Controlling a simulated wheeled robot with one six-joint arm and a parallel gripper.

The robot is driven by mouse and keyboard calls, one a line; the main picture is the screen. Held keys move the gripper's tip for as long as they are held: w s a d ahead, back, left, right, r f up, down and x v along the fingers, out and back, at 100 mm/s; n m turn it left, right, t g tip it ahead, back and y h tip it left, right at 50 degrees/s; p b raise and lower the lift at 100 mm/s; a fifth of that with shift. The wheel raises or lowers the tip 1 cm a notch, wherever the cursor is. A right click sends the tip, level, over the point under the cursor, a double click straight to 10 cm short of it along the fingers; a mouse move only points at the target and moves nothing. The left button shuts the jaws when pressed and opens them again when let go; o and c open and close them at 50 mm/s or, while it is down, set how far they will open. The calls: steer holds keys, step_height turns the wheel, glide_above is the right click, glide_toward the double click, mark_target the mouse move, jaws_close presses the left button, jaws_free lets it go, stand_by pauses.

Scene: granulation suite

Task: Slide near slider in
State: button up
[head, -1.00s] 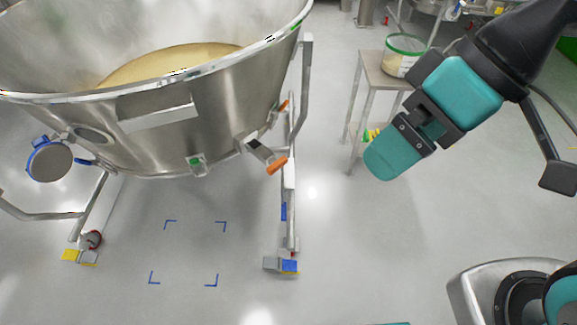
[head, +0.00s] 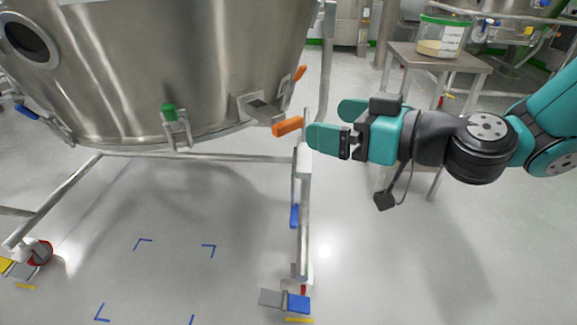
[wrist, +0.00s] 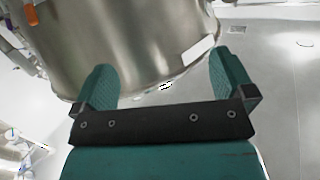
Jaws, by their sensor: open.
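The near slider (head: 288,126) is an orange-ended handle. It sticks out of a metal bracket (head: 258,108) low on the right side of the steel vessel (head: 190,75). A second orange handle (head: 300,73) sits farther back on the vessel. My gripper (head: 334,122) is open, just right of the near slider in the head view, with its fingers pointing left. I see no contact, but the exact gap is unclear. In the wrist view my open fingers (wrist: 162,82) face the vessel wall (wrist: 115,40), with nothing between them. A small orange part (wrist: 32,14) shows at upper left there; which handle it is, I cannot tell.
The vessel stands on a tubular frame with a post (head: 304,210) below the slider and a blue-and-grey foot pedal (head: 287,299). A steel side table (head: 400,50) with a tub (head: 442,38) stands behind my arm. Floor at lower right is clear.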

steer(key=w+d+f+m+t+h+b, duration=0.1)
steer(key=w+d+f+t+b, duration=0.15)
steer(key=f, duration=0.25)
steer(key=w+d+f+m+t+b, duration=0.1)
steer(key=w+f+t+b, duration=0.1)
steer(key=f+b, duration=0.25)
steer(key=h+p, duration=0.1)
steer(key=p, duration=0.9)
glide_toward(291, 126)
steer(key=x, duration=0.2)
steer(key=shift+m, duration=0.3)
steer(key=p+x, duration=0.2)
steer(key=x, duration=0.6)
steer(key=shift+w+a+f, duration=0.15)
steer(key=shift+w+a, duration=0.2)
steer(key=shift+w, duration=0.1)
